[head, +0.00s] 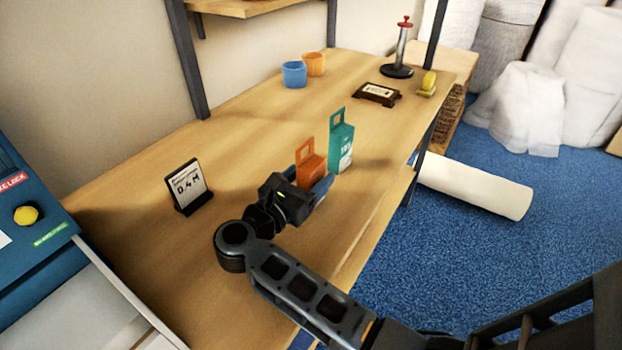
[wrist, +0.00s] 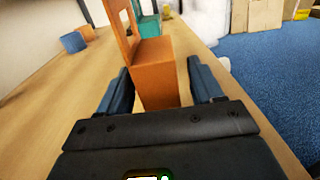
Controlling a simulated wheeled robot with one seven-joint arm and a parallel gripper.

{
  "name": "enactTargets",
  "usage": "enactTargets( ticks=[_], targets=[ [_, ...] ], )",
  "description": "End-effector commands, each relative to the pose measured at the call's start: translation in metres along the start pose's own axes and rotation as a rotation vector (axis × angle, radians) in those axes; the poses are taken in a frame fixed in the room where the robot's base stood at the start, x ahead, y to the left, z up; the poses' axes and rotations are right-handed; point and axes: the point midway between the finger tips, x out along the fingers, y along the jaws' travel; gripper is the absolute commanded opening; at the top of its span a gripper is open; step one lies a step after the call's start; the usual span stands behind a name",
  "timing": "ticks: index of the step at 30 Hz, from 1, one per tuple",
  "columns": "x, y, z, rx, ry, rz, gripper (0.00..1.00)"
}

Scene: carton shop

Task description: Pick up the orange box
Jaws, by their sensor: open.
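The orange box (head: 311,166) stands upright on the wooden table, with a hang-tab with a hole on top. In the wrist view the orange box (wrist: 155,72) stands between the two blue-grey fingers of my gripper (wrist: 158,88). My gripper (head: 312,188) is open, with a finger on either side of the box's lower part; a gap shows on each side. In the head view my gripper hides the lower front of the box.
A teal box (head: 341,145) stands just behind and right of the orange box. A sign (head: 188,187) stands to the left. Blue (head: 294,75) and orange (head: 314,64) cups stand farther back. The table (head: 130,225) is bare around the sign.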

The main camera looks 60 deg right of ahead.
Motion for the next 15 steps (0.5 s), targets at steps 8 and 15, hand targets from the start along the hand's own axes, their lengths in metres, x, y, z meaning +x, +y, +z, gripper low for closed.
enactTargets(
  ticks=[8, 15],
  targets=[
    [0.0008, 0.0, -0.0004, 0.0, 0.0, 0.0, 0.61],
    [0.0007, 0.0, -0.0003, 0.0, 0.0, 0.0, 0.38]
  ],
)
